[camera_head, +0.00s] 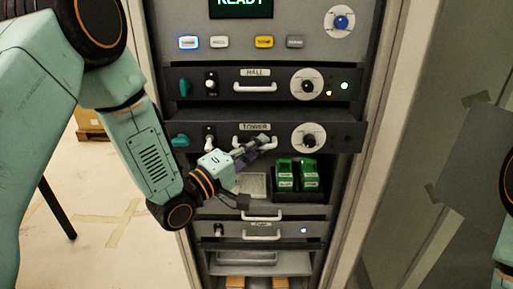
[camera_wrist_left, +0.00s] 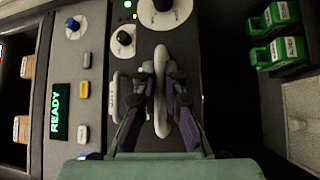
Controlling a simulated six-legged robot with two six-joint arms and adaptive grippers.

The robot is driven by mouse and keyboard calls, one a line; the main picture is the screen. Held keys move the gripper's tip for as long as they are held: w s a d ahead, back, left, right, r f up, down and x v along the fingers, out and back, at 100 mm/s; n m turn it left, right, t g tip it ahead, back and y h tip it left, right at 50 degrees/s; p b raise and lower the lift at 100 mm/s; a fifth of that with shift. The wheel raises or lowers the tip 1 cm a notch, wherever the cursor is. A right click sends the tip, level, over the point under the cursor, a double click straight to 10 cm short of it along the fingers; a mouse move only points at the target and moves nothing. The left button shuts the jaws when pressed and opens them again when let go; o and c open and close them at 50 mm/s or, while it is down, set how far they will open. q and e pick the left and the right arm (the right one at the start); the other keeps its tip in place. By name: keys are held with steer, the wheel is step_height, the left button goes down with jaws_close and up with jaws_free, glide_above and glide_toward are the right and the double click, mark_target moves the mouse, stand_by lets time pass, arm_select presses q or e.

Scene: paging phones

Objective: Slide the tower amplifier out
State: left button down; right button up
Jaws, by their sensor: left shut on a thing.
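The tower amplifier (camera_head: 343,138) is a dark rack unit labelled TOWER, below the similar HALL unit (camera_head: 325,80). Its front bears a teal knob (camera_head: 180,141) at the left, a white toggle (camera_head: 209,136), a pale handle (camera_head: 272,144) and a round white dial (camera_head: 309,138). Its front looks a little forward of the HALL unit. My left gripper (camera_head: 255,147) reaches up from the lower left and is shut on the handle. In the left wrist view, the closed fingers (camera_wrist_left: 161,80) cover part of it. My right gripper is out of view.
Under the tower amplifier, a dark tray (camera_head: 298,195) holds green boxes (camera_head: 285,172), close to my left gripper. More drawer units with handles (camera_head: 262,237) sit lower. The cabinet's light side posts (camera_head: 380,130) flank the rack. A READY screen (camera_head: 242,6) is above.

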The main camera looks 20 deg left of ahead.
arm_select(q)
steer(key=shift+s+d+r, duration=0.2)
steer(key=shift+s, duration=0.4)
steer(key=c, duration=1.5)
jaws_free()
steer(key=shift+w+a+f, duration=0.1)
steer(key=shift+w+f, duration=0.15)
steer(key=shift+w, duration=0.2)
steer(key=shift+o, duration=0.5)
steer(key=shift+s+r, duration=0.15)
steer(key=shift+s, duration=0.25)
steer(key=v, duration=1.1)
steer(key=shift+s, duration=0.35)
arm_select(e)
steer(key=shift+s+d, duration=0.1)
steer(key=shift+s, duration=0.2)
arm_select(q)
steer(key=shift+w+a, duration=0.1)
steer(key=shift+a, duration=0.05)
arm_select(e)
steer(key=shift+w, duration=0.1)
